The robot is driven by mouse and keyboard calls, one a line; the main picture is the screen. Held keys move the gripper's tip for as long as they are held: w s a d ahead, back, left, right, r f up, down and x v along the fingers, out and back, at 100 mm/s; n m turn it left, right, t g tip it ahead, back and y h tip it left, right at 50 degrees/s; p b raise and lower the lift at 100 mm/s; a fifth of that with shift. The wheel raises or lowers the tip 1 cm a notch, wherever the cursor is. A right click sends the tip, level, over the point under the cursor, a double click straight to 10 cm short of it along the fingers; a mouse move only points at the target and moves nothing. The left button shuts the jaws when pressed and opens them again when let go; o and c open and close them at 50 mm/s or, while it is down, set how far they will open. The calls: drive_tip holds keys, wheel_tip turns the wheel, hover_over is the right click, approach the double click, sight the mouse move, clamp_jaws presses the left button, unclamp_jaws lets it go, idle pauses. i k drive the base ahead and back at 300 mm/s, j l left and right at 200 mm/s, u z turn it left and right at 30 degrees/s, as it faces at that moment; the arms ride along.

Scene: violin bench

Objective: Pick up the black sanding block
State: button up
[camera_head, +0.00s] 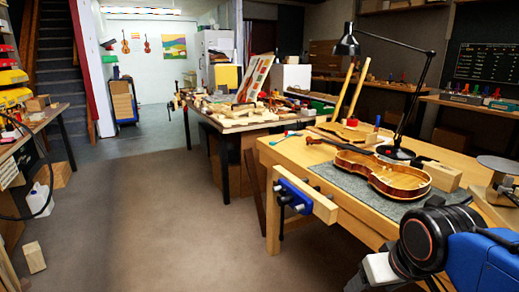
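I cannot clearly make out the black sanding block. A small dark shape (424,159) lies near the back of the right workbench (290,152), by a pale wooden block (441,176), but it is too small to tell what it is. A violin (384,173) lies on a grey mat (345,182) on this bench. Part of my arm, blue, black and pale grey, fills the lower right corner. It hides the bench's near right part. My gripper's fingers do not show.
A black desk lamp (398,152) stands behind the violin. A blue vise (292,196) juts from the bench's left end. A cluttered second table (238,125) stands behind. The middle floor is clear.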

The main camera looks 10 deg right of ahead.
sight(435, 200)
drive_tip(key=j+z, duration=0.2)
drive_tip(key=z, duration=0.2)
drive_tip(key=j+z, duration=0.25)
drive_tip(key=z, duration=0.2)
drive_tip(key=j+z, duration=0.2)
drive_tip(key=z, duration=0.2)
